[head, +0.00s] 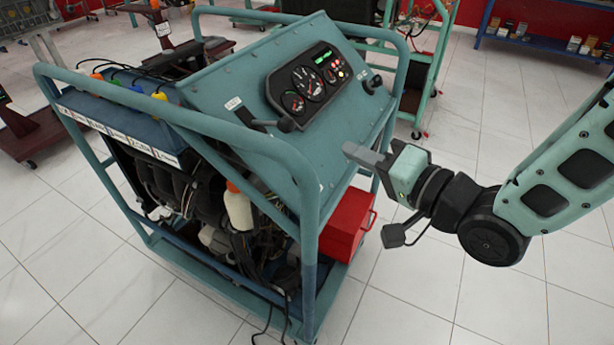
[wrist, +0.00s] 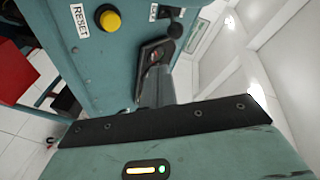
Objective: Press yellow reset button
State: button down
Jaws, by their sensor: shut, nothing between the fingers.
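The yellow reset button (wrist: 110,19) shows in the wrist view near the top, in a dark round collar on a teal panel face. A white label reading RESET (wrist: 80,20) is beside it. I cannot make out the button in the head view. My gripper (head: 352,151) is shut and empty, to the right of the teal engine trainer's sloped panel (head: 225,85) in the head view. In the wrist view my gripper's fingers (wrist: 157,85) point toward the panel, below and right of the button. They appear apart from the button.
The engine trainer's tubular frame (head: 308,230) surrounds the engine. A gauge cluster (head: 308,80) and a black knob (head: 371,84) sit on its panel. A red box (head: 347,225) stands low inside the frame. The tiled floor (head: 440,300) on the right is clear.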

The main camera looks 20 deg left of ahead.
jog(key=a+f+b, duration=0.2)
jog(key=f, duration=0.1)
jog(key=a+f+b, duration=0.2)
jog(key=a+f, duration=0.1)
jog(key=shift+w, duration=0.2)
jog(key=shift+a+f+b, duration=0.3)
jog(key=shift+a+b, duration=0.15)
jog(key=shift+b, duration=0.05)
dwell(1.9)
jog(key=shift+a+f+b, duration=0.25)
jog(key=shift+f+b, duration=0.05)
jog(key=shift+w+a+f+b, duration=0.1)
jog(key=shift+a+f+b, duration=0.25)
jog(key=shift+f, duration=0.05)
dwell(0.9)
dwell(0.4)
jog(key=shift+d+r+p, duration=0.45)
jog(key=shift+d+r, duration=0.15)
jog(key=shift+r, duration=0.1)
jog(key=shift+r, duration=0.1)
